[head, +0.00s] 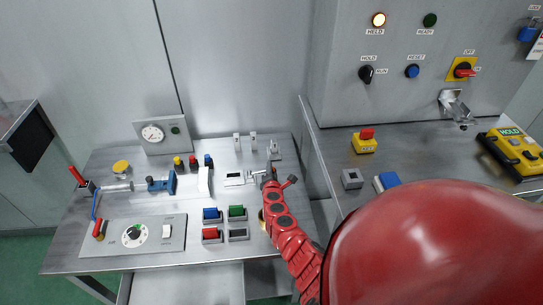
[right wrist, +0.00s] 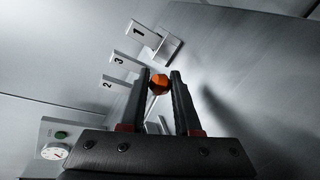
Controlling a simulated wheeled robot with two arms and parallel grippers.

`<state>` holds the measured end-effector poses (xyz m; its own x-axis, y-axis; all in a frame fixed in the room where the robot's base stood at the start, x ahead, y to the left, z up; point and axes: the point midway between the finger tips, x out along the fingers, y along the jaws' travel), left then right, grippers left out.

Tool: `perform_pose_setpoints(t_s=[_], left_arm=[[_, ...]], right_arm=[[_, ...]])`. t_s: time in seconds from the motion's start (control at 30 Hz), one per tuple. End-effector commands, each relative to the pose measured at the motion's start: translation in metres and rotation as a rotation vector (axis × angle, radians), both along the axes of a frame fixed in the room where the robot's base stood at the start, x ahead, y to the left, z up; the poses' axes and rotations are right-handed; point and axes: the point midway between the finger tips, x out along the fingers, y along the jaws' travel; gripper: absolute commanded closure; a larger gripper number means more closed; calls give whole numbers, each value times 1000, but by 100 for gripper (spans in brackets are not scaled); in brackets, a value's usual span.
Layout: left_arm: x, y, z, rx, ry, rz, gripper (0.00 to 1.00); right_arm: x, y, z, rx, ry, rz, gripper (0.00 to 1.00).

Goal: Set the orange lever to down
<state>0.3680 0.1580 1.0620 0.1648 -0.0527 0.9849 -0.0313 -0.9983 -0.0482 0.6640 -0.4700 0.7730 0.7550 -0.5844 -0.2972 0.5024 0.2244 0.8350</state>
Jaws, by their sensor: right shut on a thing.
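The orange lever's knob (right wrist: 159,83) shows in the right wrist view as a small faceted orange piece between my right gripper's fingertips (right wrist: 158,82). The gripper is shut on it. In the head view my right gripper (head: 262,178) is at the back right of the left bench, and the orange knob cannot be made out there. The lever's shaft and base are mostly hidden by the fingers, so I cannot tell its exact angle. My left gripper is not in view.
A tall control cabinet (head: 420,50) stands at right. My red arm covers the lower right.

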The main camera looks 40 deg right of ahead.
Motion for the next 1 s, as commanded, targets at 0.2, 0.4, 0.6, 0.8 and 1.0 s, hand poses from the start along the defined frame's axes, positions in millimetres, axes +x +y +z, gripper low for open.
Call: perform_pose_setpoints(t_s=[0.2, 0.4, 0.6, 0.8, 1.0], left_arm=[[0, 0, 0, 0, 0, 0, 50], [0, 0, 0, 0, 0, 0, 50], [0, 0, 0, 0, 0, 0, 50], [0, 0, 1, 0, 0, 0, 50], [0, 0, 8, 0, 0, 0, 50]], right_arm=[[-1, 0, -2, 3, 2, -1, 100], [-1, 0, -1, 1, 2, 0, 42], [0, 0, -1, 0, 2, 1, 38], [-2, 2, 1, -1, 0, 2, 38], [-17, 13, 8, -4, 0, 3, 38]])
